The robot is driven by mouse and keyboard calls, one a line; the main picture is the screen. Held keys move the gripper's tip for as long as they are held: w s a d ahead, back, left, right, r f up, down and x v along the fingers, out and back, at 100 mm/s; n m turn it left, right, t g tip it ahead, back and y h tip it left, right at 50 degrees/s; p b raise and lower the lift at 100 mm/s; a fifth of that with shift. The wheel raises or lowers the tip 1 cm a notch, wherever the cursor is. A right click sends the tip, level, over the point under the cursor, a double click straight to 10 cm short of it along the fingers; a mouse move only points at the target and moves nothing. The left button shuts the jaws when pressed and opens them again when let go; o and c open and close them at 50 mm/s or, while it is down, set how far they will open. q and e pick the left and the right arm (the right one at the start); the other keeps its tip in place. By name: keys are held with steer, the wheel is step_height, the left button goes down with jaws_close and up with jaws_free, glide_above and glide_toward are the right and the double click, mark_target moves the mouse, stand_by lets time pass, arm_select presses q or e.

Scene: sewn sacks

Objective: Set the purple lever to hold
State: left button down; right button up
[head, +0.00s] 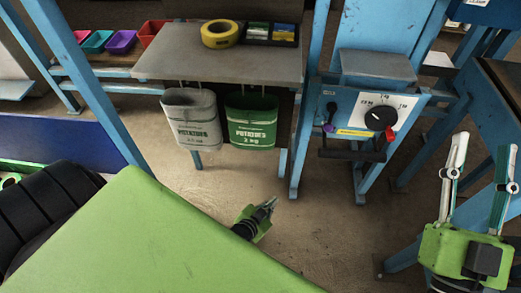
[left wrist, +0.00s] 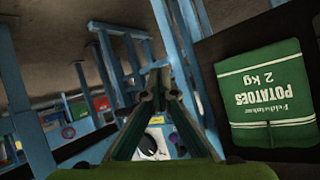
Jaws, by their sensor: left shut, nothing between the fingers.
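The purple lever (head: 328,128) is a small piece low on the left of the blue control box's front, below a dark round part. Its labels are too small to read, so I cannot tell its setting. The control box (head: 343,112) stands on blue legs. My left gripper (head: 272,201) is shut and empty, low in front of the box and to its left, well apart from the lever. In the left wrist view its fingers (left wrist: 158,72) meet at the tips. My right gripper (head: 486,142) is open and empty at the right, its fingers pointing up.
The box also carries a white dial with a black knob (head: 379,118) and a red piece (head: 392,134). A grey sack (head: 191,118) and a green sack (head: 252,120) hang under a grey shelf (head: 215,67) on the left. A green surface (head: 130,240) fills the lower left.

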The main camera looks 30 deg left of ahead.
arm_select(q)
steer(key=shift+s+a+f+g, duration=0.2)
steer(key=shift+s+f, duration=0.2)
steer(key=shift+s, duration=0.15)
steer(key=shift+s+a+f+g, duration=0.1)
steer(key=shift+s+f+g, duration=0.1)
steer(key=shift+s+f, duration=0.3)
arm_select(e)
steer(key=shift+a+r, duration=0.5)
steer(key=shift+a, duration=0.05)
arm_select(q)
steer(key=shift+r, duration=0.1)
